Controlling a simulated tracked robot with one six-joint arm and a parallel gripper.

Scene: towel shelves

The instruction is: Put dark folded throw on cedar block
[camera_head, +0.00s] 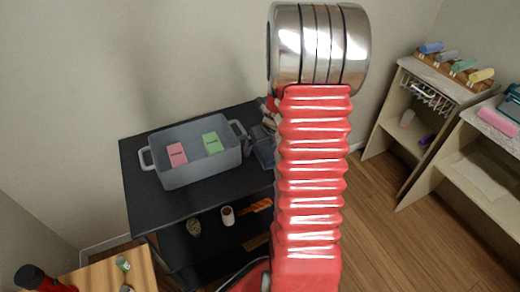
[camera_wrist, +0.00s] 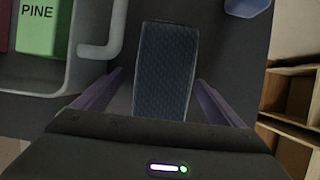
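The dark folded throw (camera_wrist: 166,70) is a narrow, dark blue-grey, textured bundle in the wrist view, on a dark surface beside the tub. My gripper (camera_wrist: 158,77) is open, with one finger on each side of the throw; a gap shows on the left, and the right finger is very close to it. In the head view my red arm hides most of the gripper. A pink block (camera_head: 176,154) and a green block (camera_head: 212,142) lie in the grey tub (camera_head: 202,175). The green block reads PINE in the wrist view (camera_wrist: 37,28); the pink block's label is unreadable.
The tub stands on a black table (camera_head: 140,200), with a white cup (camera_head: 228,215) and other items on its lower shelf. Pale shelves (camera_head: 392,125) with rolled towels stand at the right. A wooden stool top (camera_head: 105,275) is at front left.

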